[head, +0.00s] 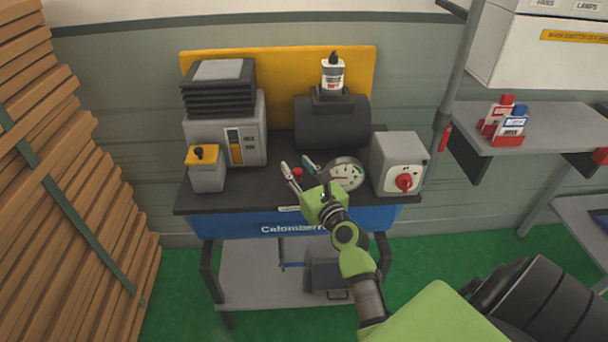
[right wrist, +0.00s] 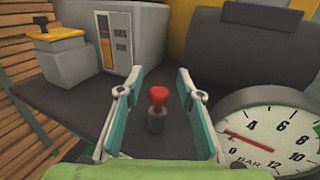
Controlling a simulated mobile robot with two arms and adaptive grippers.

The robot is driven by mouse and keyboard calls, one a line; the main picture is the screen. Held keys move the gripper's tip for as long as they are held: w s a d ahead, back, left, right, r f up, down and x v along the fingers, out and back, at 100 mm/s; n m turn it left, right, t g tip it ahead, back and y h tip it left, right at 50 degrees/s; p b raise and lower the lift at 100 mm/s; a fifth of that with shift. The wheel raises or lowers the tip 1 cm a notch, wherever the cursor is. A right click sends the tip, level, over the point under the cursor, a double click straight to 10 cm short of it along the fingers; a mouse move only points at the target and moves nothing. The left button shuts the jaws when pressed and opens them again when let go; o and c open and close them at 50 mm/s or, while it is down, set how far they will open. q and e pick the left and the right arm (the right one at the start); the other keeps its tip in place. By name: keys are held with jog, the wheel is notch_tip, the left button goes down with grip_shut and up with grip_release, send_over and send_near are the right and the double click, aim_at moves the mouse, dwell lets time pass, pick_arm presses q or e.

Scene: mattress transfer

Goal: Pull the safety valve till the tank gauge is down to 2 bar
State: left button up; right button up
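The safety valve has a red knob (right wrist: 158,95) on a short grey stem and stands upright on the dark bench top. Its red knob also shows in the head view (head: 297,173). My right gripper (right wrist: 157,85) is open, with one finger on each side of the knob and a gap to each; it also shows in the head view (head: 295,164). The round tank gauge (right wrist: 268,138) is right of the gripper, its red needle pointing left close to the 2; I cannot tell the exact reading. The dark tank (head: 332,122) lies behind. My left gripper is not in view.
A grey box with a red rotary switch (head: 404,183) stands right of the gauge (head: 346,174). A grey machine (head: 240,130) and a small yellow-topped box (head: 205,170) stand on the left. A white bottle (head: 332,75) sits on the tank. Stacked planks (head: 70,190) rise at far left.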

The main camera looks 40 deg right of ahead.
jog(key=s+a, duration=0.1)
jog(key=s, duration=1)
jog(key=shift+s+a, duration=0.3)
jog(key=shift+a, duration=0.1)
